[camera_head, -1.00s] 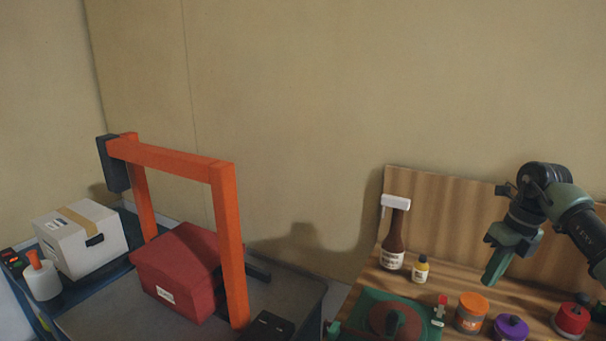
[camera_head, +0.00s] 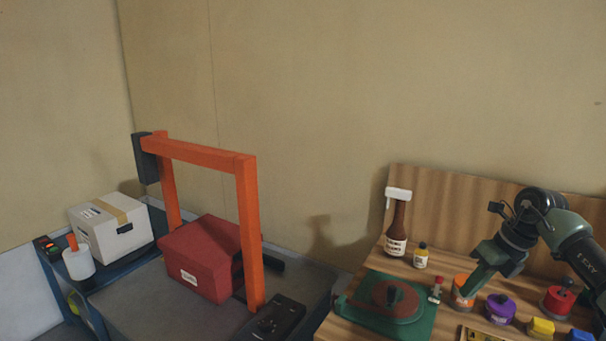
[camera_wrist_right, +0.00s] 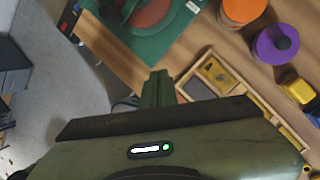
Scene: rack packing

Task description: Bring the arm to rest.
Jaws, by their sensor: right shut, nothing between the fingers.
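My right gripper (camera_head: 474,285) comes in from the right in the head view. It is shut and empty, its green fingers pointing down over the wooden table (camera_head: 352,322), in front of the orange jar (camera_head: 457,291) in the picture. In the right wrist view the closed fingers (camera_wrist_right: 158,84) show at the centre, above the table's edge and beside a wooden tray. Whether they touch anything cannot be told, but nothing is held. My left gripper is not in view.
At left stand an orange frame (camera_head: 247,215), a red box (camera_head: 195,262) and a white box (camera_head: 112,232).

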